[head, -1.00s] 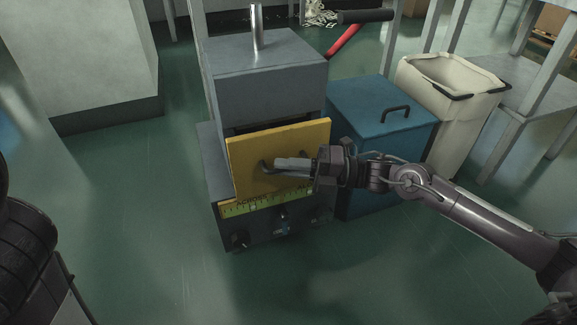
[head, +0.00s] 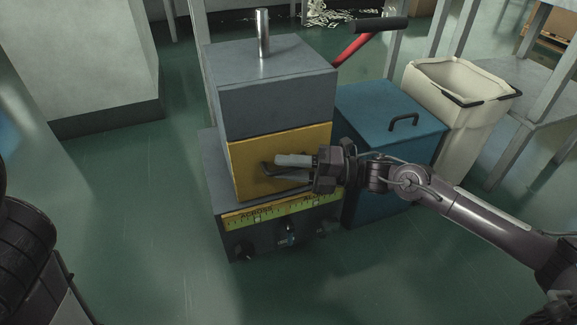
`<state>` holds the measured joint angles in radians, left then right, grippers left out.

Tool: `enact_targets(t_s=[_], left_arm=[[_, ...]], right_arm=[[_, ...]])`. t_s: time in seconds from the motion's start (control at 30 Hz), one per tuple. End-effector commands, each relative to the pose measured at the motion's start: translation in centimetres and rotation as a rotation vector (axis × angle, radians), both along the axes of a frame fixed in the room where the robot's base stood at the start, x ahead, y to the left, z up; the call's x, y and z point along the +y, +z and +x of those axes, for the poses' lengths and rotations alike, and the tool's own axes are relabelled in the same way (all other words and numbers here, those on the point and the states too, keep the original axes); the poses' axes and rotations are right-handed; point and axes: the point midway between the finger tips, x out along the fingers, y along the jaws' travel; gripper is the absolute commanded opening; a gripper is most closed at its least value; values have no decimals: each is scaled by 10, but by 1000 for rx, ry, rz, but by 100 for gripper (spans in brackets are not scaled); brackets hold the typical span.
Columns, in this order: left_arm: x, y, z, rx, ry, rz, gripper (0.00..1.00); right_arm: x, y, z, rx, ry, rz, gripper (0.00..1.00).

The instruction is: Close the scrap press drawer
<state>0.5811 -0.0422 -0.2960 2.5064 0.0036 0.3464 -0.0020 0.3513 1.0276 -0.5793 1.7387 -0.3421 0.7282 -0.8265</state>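The scrap press (head: 275,95) is a grey block machine with a metal post on top, standing in the middle of the head view. Its drawer has a yellow front (head: 245,178), which sits flush under the grey upper block with no gap showing. My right gripper (head: 277,167) is at the yellow front, over its dark handle. Its two fingers show one above the other with a narrow gap; whether they hold the handle is hidden. Of my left arm only dark links show at the left edge; its gripper is out of view.
A yellow-green ruler strip (head: 270,216) and knobs are on the press base. A blue lidded bin (head: 385,115) and a cream bin (head: 465,110) stand to the right, close to my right arm. A red lever (head: 352,46) is behind. Green floor is clear at front left.

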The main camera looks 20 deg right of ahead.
Motion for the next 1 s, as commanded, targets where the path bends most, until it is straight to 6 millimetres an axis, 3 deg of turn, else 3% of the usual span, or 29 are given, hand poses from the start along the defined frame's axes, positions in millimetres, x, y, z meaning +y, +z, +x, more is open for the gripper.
enact_targets(t_s=[0.17, 0.53, 1.0], left_arm=[[-1, 10, 1, 2, -1, 1, 36], [-2, 36, 4, 7, 0, 3, 36], [-1, 37, 4, 7, 0, 2, 36]], right_arm=[[-13, 1, -4, 3, -2, -3, 32], [-66, -3, -24, 2, -1, -1, 32], [-73, -6, -26, 0, 0, 0, 32]])
